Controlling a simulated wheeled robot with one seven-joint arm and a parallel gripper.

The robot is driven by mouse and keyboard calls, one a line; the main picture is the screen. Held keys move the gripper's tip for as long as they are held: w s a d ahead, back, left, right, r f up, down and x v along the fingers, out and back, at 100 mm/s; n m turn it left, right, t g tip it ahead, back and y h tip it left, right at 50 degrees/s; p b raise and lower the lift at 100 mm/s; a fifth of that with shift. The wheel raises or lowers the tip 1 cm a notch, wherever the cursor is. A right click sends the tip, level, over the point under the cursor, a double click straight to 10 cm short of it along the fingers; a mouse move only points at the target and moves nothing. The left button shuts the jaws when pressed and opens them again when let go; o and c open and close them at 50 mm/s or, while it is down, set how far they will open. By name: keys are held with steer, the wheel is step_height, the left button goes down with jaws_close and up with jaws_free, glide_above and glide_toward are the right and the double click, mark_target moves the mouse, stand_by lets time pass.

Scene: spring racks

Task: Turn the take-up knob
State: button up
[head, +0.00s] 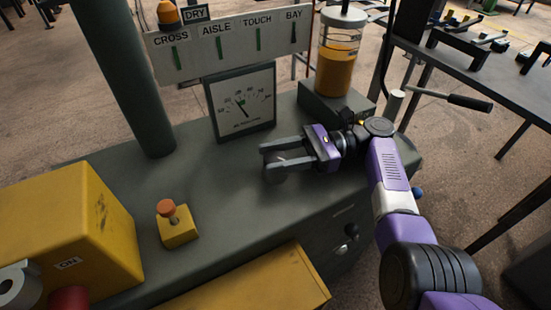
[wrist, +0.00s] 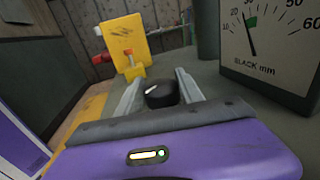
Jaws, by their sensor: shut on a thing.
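The take-up knob, a dark round knob with a white mark (wrist: 160,95), sits between my gripper's two fingers in the wrist view. My gripper (head: 267,160) is low over the grey bench top and shut on the knob.
An orange push button on a yellow base (head: 178,226) and a large yellow box (head: 70,230) stand to the left. A green column (head: 125,80) rises behind. A jar of amber fluid (head: 337,65) and a black-handled lever (head: 455,99) are at the right.

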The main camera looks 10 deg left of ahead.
steer(key=shift+a, duration=0.1)
steer(key=o, duration=1.4)
steer(key=shift+s+f, duration=0.1)
steer(key=b+v, duration=0.1)
steer(key=v, duration=0.5)
steer(key=shift+a+b, duration=0.1)
steer(key=shift+b, duration=0.3)
steer(key=shift+v, duration=1)
